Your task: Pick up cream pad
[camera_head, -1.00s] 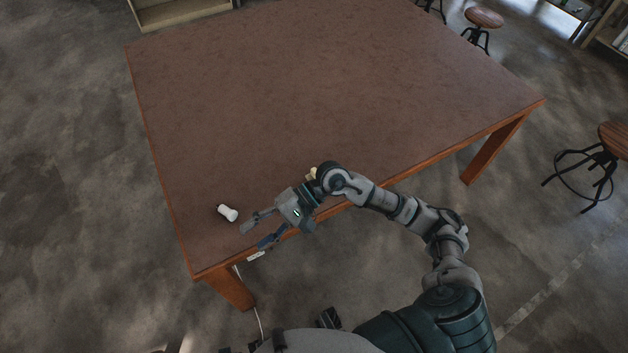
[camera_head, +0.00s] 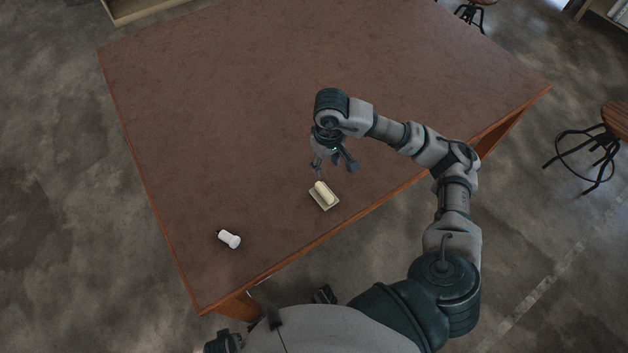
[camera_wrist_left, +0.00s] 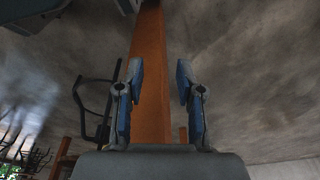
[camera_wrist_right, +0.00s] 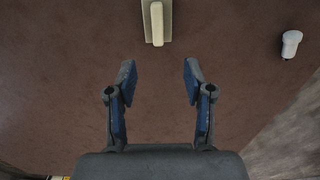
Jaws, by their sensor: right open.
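The cream pad (camera_head: 324,192) lies on a flat pale tray (camera_head: 331,204) near the table's front edge. It also shows in the right wrist view (camera_wrist_right: 157,24), ahead of the fingertips at the top of the picture. My right gripper (camera_head: 335,170) is open and empty above the table, just behind the pad and apart from it. Its spread fingers show in the right wrist view (camera_wrist_right: 158,75). My left gripper (camera_wrist_left: 158,75) is open and empty in the left wrist view, with a wooden table leg beyond it. It does not show in the head view.
A white bulb-shaped object (camera_head: 229,239) lies on the brown table (camera_head: 220,110) to the left of the pad; it also shows in the right wrist view (camera_wrist_right: 290,44). A stool (camera_head: 605,130) stands to the right of the table.

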